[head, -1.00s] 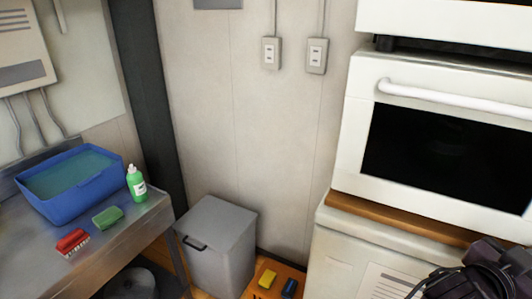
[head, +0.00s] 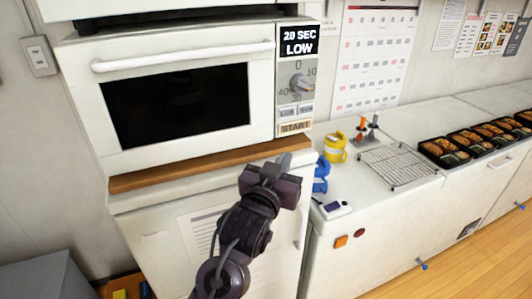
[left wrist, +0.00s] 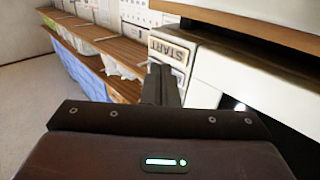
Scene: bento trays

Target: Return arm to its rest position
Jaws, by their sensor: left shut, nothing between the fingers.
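My left gripper (head: 284,161) is dark and shut, with nothing between its fingers. In the head view it is raised in front of the wooden board under the white microwave oven, near the board's right end. In the left wrist view its closed fingers (left wrist: 161,84) point forward, with the START label (left wrist: 169,48) just beyond them in the picture. The microwave (head: 75,95) has a dark window, a dial and a sign reading 20 SEC LOW (head: 299,40). My right gripper is not in view.
The white counter (head: 420,195) at right holds a wire rack (head: 398,166), yellow tape (head: 335,150), a blue item (head: 321,178), a small white device (head: 334,210) and several bento trays (head: 443,152). A grey bin (head: 45,280) stands at lower left. Wooden floor (head: 450,270) is clear at lower right.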

